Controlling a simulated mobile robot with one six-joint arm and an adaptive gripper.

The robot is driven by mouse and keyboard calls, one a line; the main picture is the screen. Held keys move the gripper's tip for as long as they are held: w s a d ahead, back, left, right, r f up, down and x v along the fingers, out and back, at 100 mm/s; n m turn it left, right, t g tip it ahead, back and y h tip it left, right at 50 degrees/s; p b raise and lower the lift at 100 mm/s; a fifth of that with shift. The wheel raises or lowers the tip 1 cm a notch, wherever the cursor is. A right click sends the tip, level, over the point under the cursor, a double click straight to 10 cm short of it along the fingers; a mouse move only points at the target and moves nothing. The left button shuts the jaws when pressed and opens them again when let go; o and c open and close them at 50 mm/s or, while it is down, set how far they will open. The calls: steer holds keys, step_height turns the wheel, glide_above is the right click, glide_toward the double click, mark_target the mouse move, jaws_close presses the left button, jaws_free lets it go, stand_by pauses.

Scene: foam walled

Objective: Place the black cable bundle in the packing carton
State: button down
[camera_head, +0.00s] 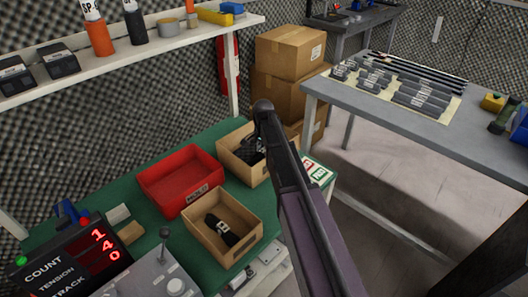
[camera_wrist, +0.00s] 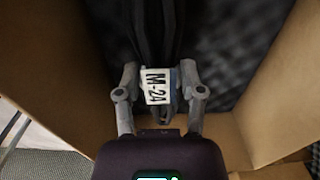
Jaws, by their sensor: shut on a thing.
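In the wrist view my gripper (camera_wrist: 160,78) is shut on a black cable bundle (camera_wrist: 157,35) at its white tag, marked M-24. Tan cardboard walls (camera_wrist: 62,70) surround it on the sides, with a dark patterned surface beyond. In the head view an open carton (camera_head: 229,154) at the back of the green bench has a dark patterned inside, partly hidden by my arm. My gripper is largely hidden there. A second open carton (camera_head: 197,226) in front holds a black bundle (camera_head: 231,233) with a pale tag. I cannot tell whether the held bundle touches the bottom.
A red bin (camera_head: 165,178) stands left of the cartons on the green bench (camera_head: 140,240). A counter display (camera_head: 75,252) and a grey control box sit at the front left. Closed boxes (camera_head: 290,52) are stacked behind. A grey table (camera_head: 440,120) with parts stands at right.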

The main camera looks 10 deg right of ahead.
mark_target(263, 149)
steer(key=shift+f+b, duration=0.65)
steer(key=shift+c, duration=1)
jaws_free()
steer(key=shift+r, duration=0.2)
step_height(263, 149, up, 13)
steer(key=p, duration=1.3)
steer(key=shift+f, duration=0.1)
steer(key=s+a+n, duration=0.1)
steer(key=s+n, duration=1)
steer(key=s, duration=1.3)
steer(key=shift+a, duration=0.15)
